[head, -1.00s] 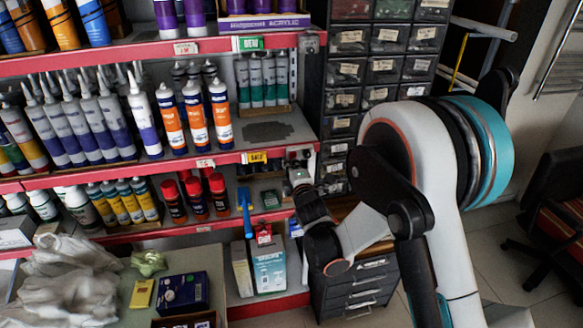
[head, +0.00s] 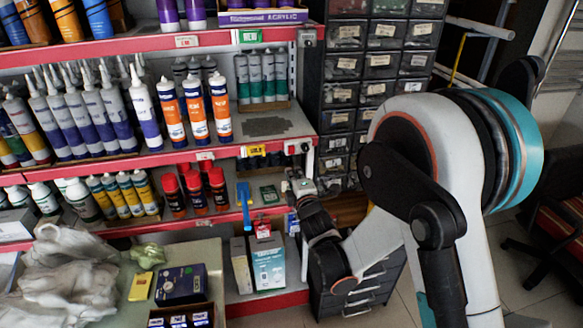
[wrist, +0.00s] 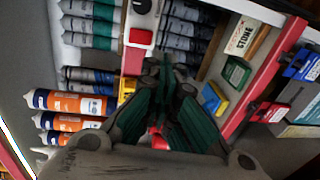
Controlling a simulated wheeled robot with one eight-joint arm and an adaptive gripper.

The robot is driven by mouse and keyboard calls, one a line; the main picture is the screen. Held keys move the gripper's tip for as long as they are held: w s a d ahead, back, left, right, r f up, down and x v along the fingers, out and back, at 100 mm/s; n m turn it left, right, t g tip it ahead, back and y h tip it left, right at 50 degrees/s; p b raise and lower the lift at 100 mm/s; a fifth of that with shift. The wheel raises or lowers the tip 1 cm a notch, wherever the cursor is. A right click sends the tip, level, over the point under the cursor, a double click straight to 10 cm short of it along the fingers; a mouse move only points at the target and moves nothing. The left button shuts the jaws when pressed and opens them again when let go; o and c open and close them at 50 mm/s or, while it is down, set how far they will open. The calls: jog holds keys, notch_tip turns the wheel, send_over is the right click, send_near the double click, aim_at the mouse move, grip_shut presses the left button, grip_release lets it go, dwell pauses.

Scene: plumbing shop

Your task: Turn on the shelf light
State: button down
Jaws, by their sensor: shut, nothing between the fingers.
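A small white switch box (head: 298,148) sits at the right end of the middle red shelf edge in the head view. In the wrist view the white box (wrist: 139,38) shows a round black knob at the top and a red part below it. My gripper (wrist: 168,68) is shut and empty, its fingertips just below the box in the wrist view and apart from it in the picture. The gap in depth is hard to judge. In the head view my gripper (head: 298,180) is just below the box. No lit shelf lamp can be made out.
Orange-and-white tubes (head: 196,108) stand on the middle shelf. Red-capped cans (head: 195,190) and a blue-handled tool (head: 244,205) are below. A dark drawer cabinet (head: 345,62) stands right of the shelf. A table (head: 205,255) with boxes is in front.

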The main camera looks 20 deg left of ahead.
jog(key=v, duration=0.6)
jog(key=shift+s+d+f+b, duration=0.2)
jog(key=shift+s+f+b, duration=0.15)
jog(key=shift+f, duration=0.45)
